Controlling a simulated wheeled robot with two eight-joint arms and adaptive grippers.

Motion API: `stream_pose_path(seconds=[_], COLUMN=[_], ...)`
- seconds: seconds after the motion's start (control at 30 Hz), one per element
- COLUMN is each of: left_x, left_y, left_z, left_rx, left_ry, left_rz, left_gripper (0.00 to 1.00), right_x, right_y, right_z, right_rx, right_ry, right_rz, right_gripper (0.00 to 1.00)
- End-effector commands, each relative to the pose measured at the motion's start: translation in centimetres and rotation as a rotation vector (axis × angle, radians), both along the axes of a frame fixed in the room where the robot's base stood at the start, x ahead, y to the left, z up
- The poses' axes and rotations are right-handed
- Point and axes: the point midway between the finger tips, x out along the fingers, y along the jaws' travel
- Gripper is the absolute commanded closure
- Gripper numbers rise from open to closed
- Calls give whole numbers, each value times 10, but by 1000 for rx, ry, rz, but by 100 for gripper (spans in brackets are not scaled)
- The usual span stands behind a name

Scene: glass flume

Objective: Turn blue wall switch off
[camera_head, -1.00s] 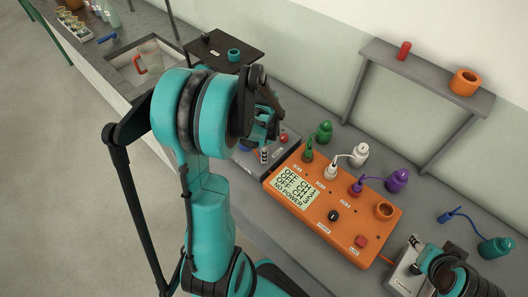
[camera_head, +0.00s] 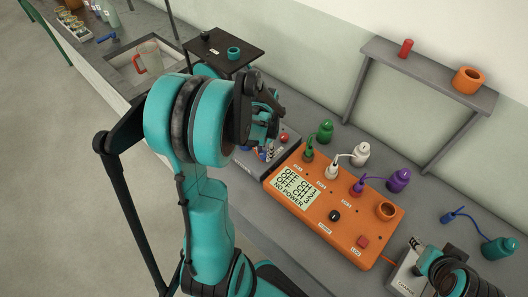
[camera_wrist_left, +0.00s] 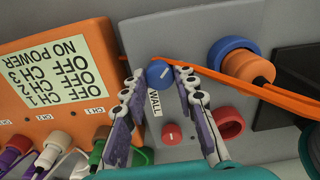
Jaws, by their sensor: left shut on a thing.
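The blue wall switch (camera_wrist_left: 159,73) is a round knob with a small white mark on a grey panel (camera_wrist_left: 160,40) labelled WALL. My left gripper (camera_wrist_left: 160,80) has a fingertip on each side of the knob and is shut on it. In the head view my left gripper (camera_head: 267,146) reaches down to the grey box (camera_head: 254,165) left of the orange unit, and my arm hides much of that box. A teal ribbed part of my right arm (camera_head: 458,274) shows at the lower right; its fingers are not clear.
A red knob (camera_wrist_left: 171,134) sits beside the blue one. An orange cable (camera_wrist_left: 215,76) passes close to the fingertips. The orange unit (camera_head: 350,228) reads OFF on its channels and NO POWER. Green, white and purple bottles (camera_head: 397,180) stand behind it. A shelf (camera_head: 425,72) is at the wall.

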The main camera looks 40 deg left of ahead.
Motion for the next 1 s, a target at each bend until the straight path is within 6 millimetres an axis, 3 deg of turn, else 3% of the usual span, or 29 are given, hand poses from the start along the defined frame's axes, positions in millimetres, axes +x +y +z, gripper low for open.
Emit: stream_pose_path(seconds=[0.6, 1.0], left_x=[1, 1], left_y=[0, 0], left_z=[0, 0], left_rx=[0, 0], left_ry=[-1, -1], left_rz=[547, 731], left_gripper=[100, 100], right_x=[0, 0], right_y=[0, 0], right_z=[-6, -7], right_rx=[0, 0], right_ry=[0, 0], right_rz=[0, 0], right_gripper=[60, 60])
